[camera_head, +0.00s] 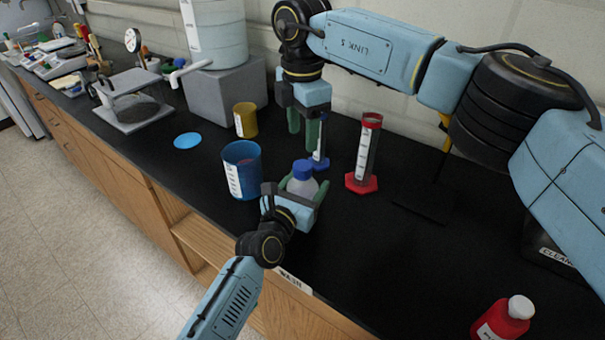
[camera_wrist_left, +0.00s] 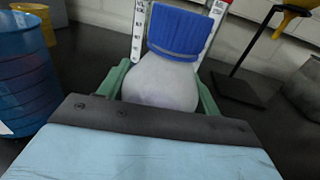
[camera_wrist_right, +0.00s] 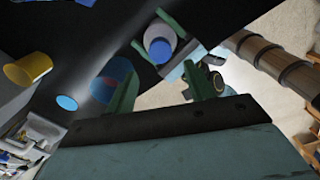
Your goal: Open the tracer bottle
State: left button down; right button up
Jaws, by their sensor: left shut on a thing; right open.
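The tracer bottle (camera_head: 301,187) is a pale, whitish bottle with a ribbed blue cap (camera_head: 303,169), seated on its neck. It stands upright near the front edge of the black counter. My left gripper (camera_head: 303,191) is shut around its body, one green finger on each side. The left wrist view shows the body (camera_wrist_left: 160,85) between the fingers and the cap (camera_wrist_left: 183,32) clear above them. My right gripper (camera_head: 303,127) is open and empty, pointing down above and behind the bottle. In the right wrist view the cap (camera_wrist_right: 160,50) appears beyond the open fingers (camera_wrist_right: 162,88).
A blue beaker (camera_head: 242,172) stands left of the bottle, with a yellow beaker (camera_head: 245,120) behind. A blue-based cylinder (camera_head: 320,150) and a red cylinder (camera_head: 362,155) stand behind and right. A red bottle (camera_head: 503,320) is at front right. Counter right of the red cylinder is largely clear.

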aim_at(302, 165)
jog(key=m, duration=0.8)
jog(key=shift+f, duration=4.05)
jog(key=c, duration=1)
